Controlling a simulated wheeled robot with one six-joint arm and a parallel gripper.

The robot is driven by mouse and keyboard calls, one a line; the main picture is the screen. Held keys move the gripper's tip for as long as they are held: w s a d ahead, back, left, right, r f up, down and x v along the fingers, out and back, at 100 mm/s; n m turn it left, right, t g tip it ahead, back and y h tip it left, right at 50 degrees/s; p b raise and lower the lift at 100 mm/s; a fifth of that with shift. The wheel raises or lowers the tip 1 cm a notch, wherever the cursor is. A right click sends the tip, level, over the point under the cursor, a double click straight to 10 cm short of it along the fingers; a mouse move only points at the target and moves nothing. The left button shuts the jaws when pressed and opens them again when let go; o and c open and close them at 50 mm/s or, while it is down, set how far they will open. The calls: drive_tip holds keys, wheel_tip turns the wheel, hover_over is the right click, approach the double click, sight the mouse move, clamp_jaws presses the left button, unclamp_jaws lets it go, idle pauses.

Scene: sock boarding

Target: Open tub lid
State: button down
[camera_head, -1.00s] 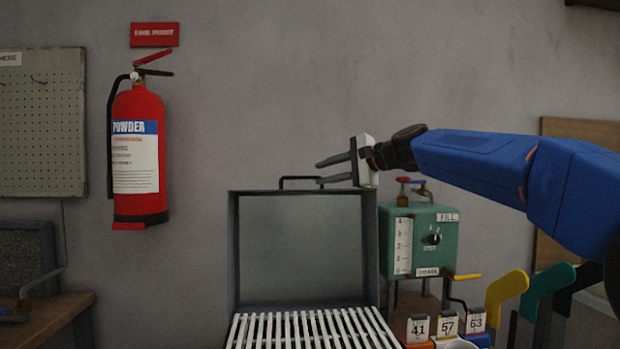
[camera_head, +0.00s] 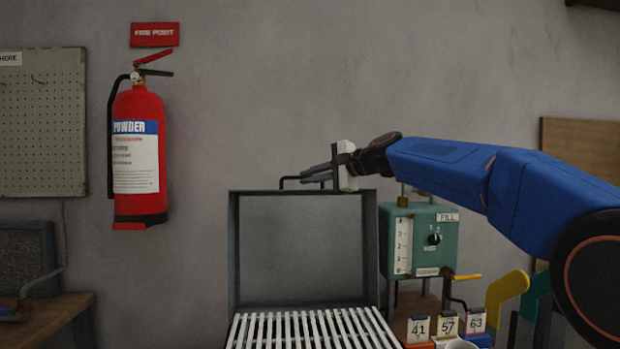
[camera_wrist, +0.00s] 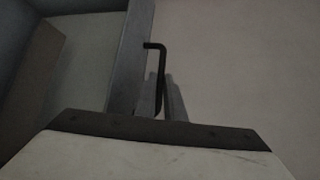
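The grey tub lid (camera_head: 233,250) stands upright behind the white slatted rack, its hollow side facing the head camera. A dark bar handle (camera_head: 285,183) sits along its top edge. The handle also shows in the wrist view (camera_wrist: 162,60), beside the lid's edge (camera_wrist: 130,60). My gripper (camera_head: 306,175) reaches in from the right at the lid's top edge. In the wrist view its two narrow fingers (camera_wrist: 163,95) lie close together, one on each side of the handle bar, and look shut on it. The exact contact is dark and small.
The white slatted rack (camera_head: 310,330) lies below the lid. A green fill box (camera_head: 425,240) stands close to its right, with numbered tags (camera_head: 447,326) in front. A red fire extinguisher (camera_head: 137,150) hangs on the wall at left. The wall space above the lid is clear.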

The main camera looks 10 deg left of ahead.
drive_tip(key=s+d+r, duration=0.1)
drive_tip(key=s+d, duration=0.1)
drive_tip(key=s, duration=0.5)
drive_tip(key=shift+s, duration=0.25)
drive_tip(key=shift+d, duration=0.1)
drive_tip(key=c, duration=1.9)
unclamp_jaws()
drive_tip(key=shift+w, duration=0.1)
drive_tip(key=shift+o, duration=0.2)
drive_tip(key=shift+r, duration=0.15)
